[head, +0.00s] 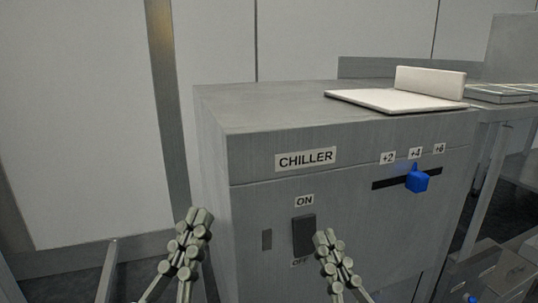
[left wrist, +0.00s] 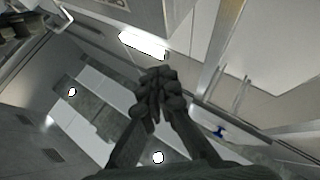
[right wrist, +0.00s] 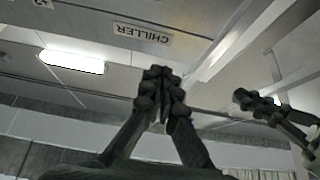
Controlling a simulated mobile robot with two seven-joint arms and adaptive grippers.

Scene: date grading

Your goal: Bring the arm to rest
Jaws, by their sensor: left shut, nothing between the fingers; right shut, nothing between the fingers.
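My left gripper (head: 198,218) is in front of the chiller's left front edge in the head view. It is shut and empty, as the left wrist view (left wrist: 156,78) also shows. My right gripper (head: 325,238) is in front of the chiller, just right of and below the rocker switch. It is shut and empty, and it shows in the right wrist view (right wrist: 160,76) too. The grey chiller cabinet (head: 252,215) carries a CHILLER label, a dark ON/OFF switch (head: 304,236) and a blue slider knob (head: 417,180) under the +4 label. Whether either gripper touches the cabinet cannot be told.
A white angled plate (head: 385,101) lies on top of the chiller. A grey table with flat trays (head: 497,93) stands at the right. A grey crate-like box (head: 490,278) is low at the right. A pale wall (head: 75,120) is behind, at the left.

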